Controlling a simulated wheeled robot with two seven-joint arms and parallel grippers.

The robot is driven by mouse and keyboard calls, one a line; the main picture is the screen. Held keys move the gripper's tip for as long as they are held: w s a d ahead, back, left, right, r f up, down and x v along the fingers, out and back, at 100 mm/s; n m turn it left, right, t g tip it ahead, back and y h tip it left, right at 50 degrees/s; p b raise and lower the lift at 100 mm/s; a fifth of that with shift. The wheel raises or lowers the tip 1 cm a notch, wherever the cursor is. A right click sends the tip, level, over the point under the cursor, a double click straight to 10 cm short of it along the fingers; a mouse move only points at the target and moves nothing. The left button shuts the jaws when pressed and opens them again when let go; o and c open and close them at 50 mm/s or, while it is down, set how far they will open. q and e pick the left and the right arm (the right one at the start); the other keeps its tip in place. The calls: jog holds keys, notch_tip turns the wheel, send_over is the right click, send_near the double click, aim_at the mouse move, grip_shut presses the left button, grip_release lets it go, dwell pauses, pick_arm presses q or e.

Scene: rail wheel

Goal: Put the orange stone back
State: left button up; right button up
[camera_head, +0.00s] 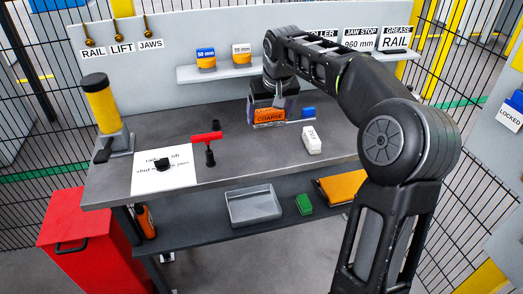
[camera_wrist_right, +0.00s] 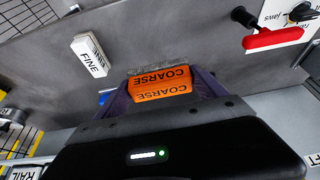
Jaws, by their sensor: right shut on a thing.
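The orange stone (camera_head: 268,116), marked COARSE, is at the back of the grey workbench in the head view. My right gripper (camera_head: 273,103) reaches down over it and is shut on it. In the right wrist view the orange stone (camera_wrist_right: 160,87) sits between the two dark purple fingers of my gripper (camera_wrist_right: 163,93), with a rough grey strip along its far edge. I cannot tell whether the stone touches the bench. My left gripper is not in view.
A white FINE stone (camera_head: 311,140) lies on the bench (camera_head: 240,165) right of the orange one. A blue block (camera_head: 308,112) is close by. A wall shelf (camera_head: 222,73) holds blue and orange blocks. The front middle bench is clear.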

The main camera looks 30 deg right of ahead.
jog(key=shift+s+r, duration=0.2)
send_over(267, 149)
jog(key=s, duration=0.2)
jog(key=shift+w+a+f, duration=0.15)
jog(key=shift+f, duration=1.45)
jog(key=shift+w+a+f, duration=0.1)
jog(key=shift+f, duration=1.5)
jog(key=shift+f+p, duration=0.35)
jog(key=shift+f, duration=1.55)
jog(key=shift+f, duration=0.1)
jog(key=o, duration=1.5)
jog(key=shift+o, duration=0.2)
jog(key=b+v, duration=0.1)
jog(key=v, duration=1.1)
jog(key=shift+a, duration=0.1)
